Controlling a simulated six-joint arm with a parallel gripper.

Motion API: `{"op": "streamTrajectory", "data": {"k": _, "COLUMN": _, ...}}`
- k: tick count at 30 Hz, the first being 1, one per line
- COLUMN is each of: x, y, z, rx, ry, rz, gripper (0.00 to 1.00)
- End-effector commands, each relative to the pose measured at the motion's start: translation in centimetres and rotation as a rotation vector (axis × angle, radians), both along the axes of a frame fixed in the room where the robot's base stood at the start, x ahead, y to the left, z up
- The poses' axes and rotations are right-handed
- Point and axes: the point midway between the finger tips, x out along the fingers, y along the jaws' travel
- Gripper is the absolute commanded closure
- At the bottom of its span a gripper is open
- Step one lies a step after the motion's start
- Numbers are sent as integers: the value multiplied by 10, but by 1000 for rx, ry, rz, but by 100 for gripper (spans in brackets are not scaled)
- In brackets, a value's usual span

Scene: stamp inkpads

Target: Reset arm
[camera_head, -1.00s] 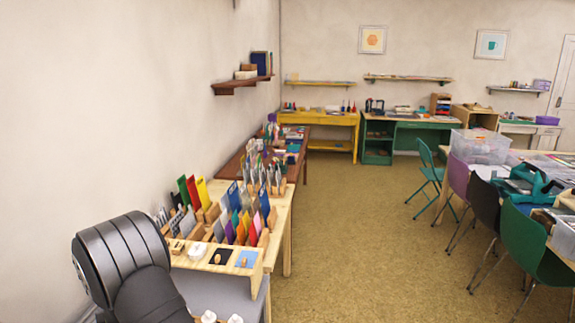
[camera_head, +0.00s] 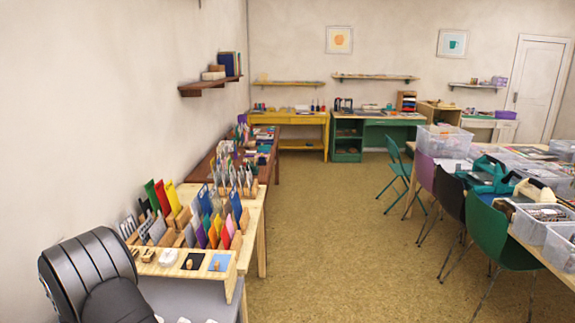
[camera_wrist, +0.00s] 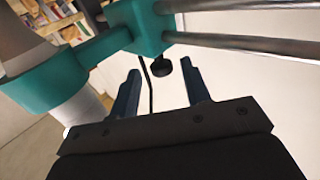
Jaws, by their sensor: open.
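My gripper (camera_wrist: 160,85) shows in the wrist view with its two dark blue fingers apart and nothing between them. Behind the fingers are a teal and grey structure, a thin dark rod and a small black knob, against a pale surface. In the head view a dark rounded part of my arm fills the lower left corner, and the gripper itself is not visible there. A black inkpad (camera_head: 192,261) and a blue inkpad (camera_head: 219,262) lie at the near end of the wooden table (camera_head: 250,222), each with a small wooden piece on it.
Colourful upright cards (camera_head: 213,220) stand in wooden holders on the table. A wooden shelf (camera_head: 205,88) juts from the left wall. Green chair (camera_head: 500,232) and clear bins (camera_head: 538,222) are at right. The floor (camera_head: 335,235) between is clear.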

Motion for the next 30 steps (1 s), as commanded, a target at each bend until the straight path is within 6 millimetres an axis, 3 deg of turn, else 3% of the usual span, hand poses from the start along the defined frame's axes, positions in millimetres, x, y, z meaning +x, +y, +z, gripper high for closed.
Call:
{"op": "streamTrajectory", "data": {"k": 8, "x": -27, "y": -28, "z": 0, "rx": -1, "ry": 1, "rz": 0, "gripper": 57}}
{"op": "streamTrajectory", "data": {"k": 24, "x": -100, "y": -101, "z": 0, "rx": -1, "ry": 1, "rz": -1, "gripper": 57}}
{"op": "streamTrajectory", "data": {"k": 30, "x": -117, "y": -119, "z": 0, "rx": 1, "ry": 0, "rz": -2, "gripper": 57}}
